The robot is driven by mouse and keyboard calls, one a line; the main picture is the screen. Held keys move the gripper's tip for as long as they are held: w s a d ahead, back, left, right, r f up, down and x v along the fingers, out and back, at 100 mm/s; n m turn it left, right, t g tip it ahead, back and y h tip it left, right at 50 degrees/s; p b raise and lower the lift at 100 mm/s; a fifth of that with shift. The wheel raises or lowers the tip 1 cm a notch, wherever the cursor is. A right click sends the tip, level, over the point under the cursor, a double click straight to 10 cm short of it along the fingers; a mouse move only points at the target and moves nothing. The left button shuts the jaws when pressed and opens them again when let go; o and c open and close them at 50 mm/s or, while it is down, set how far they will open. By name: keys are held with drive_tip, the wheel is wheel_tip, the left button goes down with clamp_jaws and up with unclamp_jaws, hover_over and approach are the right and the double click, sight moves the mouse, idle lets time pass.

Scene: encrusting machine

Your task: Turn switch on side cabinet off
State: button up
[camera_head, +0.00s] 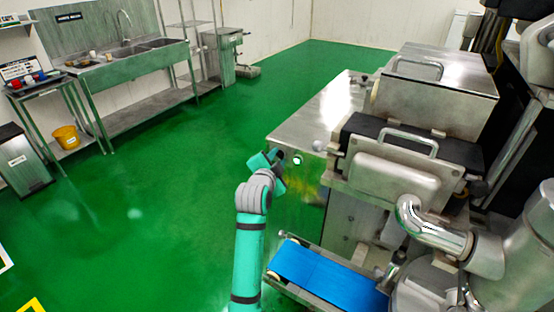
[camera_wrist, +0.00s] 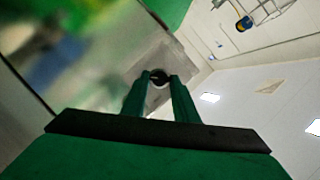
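The switch (camera_wrist: 158,77) is a dark round knob on a grey plate (camera_wrist: 182,58) in the wrist view. My gripper (camera_wrist: 160,76) points at it, with one green finger on each side of the knob at the tips. The fingers stand a narrow gap apart, about as wide as the knob. I cannot tell whether they touch it. In the head view my gripper (camera_head: 279,156) is at the left side of the steel machine cabinet (camera_head: 318,112), below its top edge. The switch cannot be made out clearly there.
A blue conveyor belt (camera_head: 325,280) sticks out low, right of my arm. The machine's steel housings (camera_head: 440,85) and a curved pipe (camera_head: 425,228) fill the right. Open green floor (camera_head: 160,200) lies to the left, with a sink bench (camera_head: 130,68) and yellow bucket (camera_head: 67,137) beyond.

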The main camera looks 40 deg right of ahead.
idle(0.3)
drive_tip(key=n+g, duration=0.2)
drive_tip(key=n, duration=0.1)
drive_tip(key=shift+w+r, duration=0.1)
drive_tip(key=shift+w, duration=0.05)
drive_tip(key=n+g, duration=0.2)
drive_tip(key=n, duration=0.1)
drive_tip(key=shift+w+a+h, duration=0.1)
drive_tip(key=shift+w+h, duration=0.05)
drive_tip(key=shift+h, duration=0.25)
drive_tip(key=n, duration=0.1)
drive_tip(key=n+g, duration=0.1)
drive_tip(key=n+g+h, duration=0.1)
drive_tip(key=shift+w+a+n, duration=0.1)
drive_tip(key=shift+w+n, duration=0.15)
drive_tip(key=shift+n, duration=0.05)
drive_tip(key=shift+w+n+g+h, duration=0.2)
drive_tip(key=shift+n+g+h, duration=0.3)
drive_tip(key=shift+n+g, duration=0.6)
drive_tip(key=shift+a+n, duration=0.1)
drive_tip(key=shift+n, duration=0.3)
drive_tip(key=o, duration=1.1)
drive_tip(key=shift+c, duration=0.2)
